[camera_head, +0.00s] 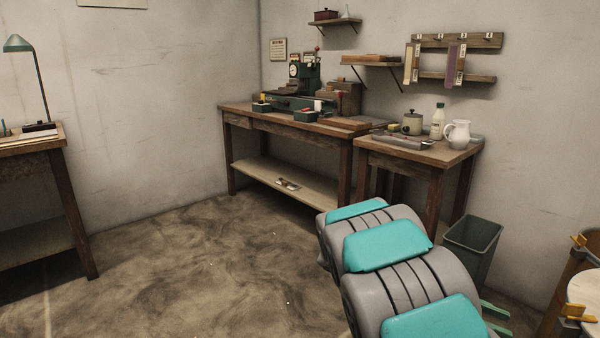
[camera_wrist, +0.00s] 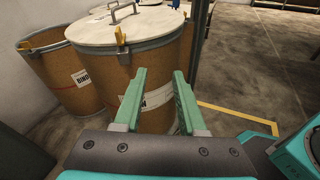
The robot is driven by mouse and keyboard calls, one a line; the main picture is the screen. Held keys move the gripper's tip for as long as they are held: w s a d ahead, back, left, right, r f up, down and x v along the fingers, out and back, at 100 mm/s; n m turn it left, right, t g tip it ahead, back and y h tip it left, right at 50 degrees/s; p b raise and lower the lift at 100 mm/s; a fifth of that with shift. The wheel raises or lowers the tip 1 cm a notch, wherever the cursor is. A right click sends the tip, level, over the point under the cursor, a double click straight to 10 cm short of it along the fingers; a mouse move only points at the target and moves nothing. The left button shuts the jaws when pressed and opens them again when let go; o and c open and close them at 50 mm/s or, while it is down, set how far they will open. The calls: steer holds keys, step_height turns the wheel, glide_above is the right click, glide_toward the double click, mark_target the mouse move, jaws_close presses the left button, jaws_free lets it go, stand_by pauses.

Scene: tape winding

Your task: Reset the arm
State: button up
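My gripper (camera_wrist: 161,98) is in the wrist view, its two green fingers spread apart with nothing held between them. Beyond the fingers stands a brown drum (camera_wrist: 150,75) with a pale lid, seen partly behind them; I cannot tell the exact distance. In the head view my grey and teal arm reaches from the bottom centre toward the middle of the picture. Only bits of the green fingers (camera_head: 495,320) show there, at the lower right behind the arm.
A second, open drum (camera_wrist: 58,68) stands left of the lidded one. In the head view a grey bin (camera_head: 472,245) stands just behind my arm. A small table (camera_head: 415,150) holds a tray, pot, bottle and jug. A workbench (camera_head: 290,130) carries a green machine. Floor at left-centre is clear.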

steer(key=s+a+f+m+y, duration=0.1)
steer(key=s+a+m+y, duration=0.2)
steer(key=s, duration=0.4)
steer(key=s+a+f+m+y, duration=0.2)
steer(key=s+a+m+y, duration=0.15)
steer(key=s, duration=0.25)
steer(key=s+a+f+m+t+y, duration=0.1)
steer(key=s+a+y, duration=0.3)
steer(key=a, duration=0.4)
steer(key=s+a+f+m+t+y, duration=0.1)
steer(key=s+a+m+t+y, duration=0.2)
steer(key=a, duration=0.5)
steer(key=shift+s+a+m+t+y, duration=0.25)
steer(key=shift+s+m+t+y, duration=0.15)
steer(key=shift+s, duration=0.8)
steer(key=shift+d+f, duration=0.1)
steer(key=shift+d, duration=0.1)
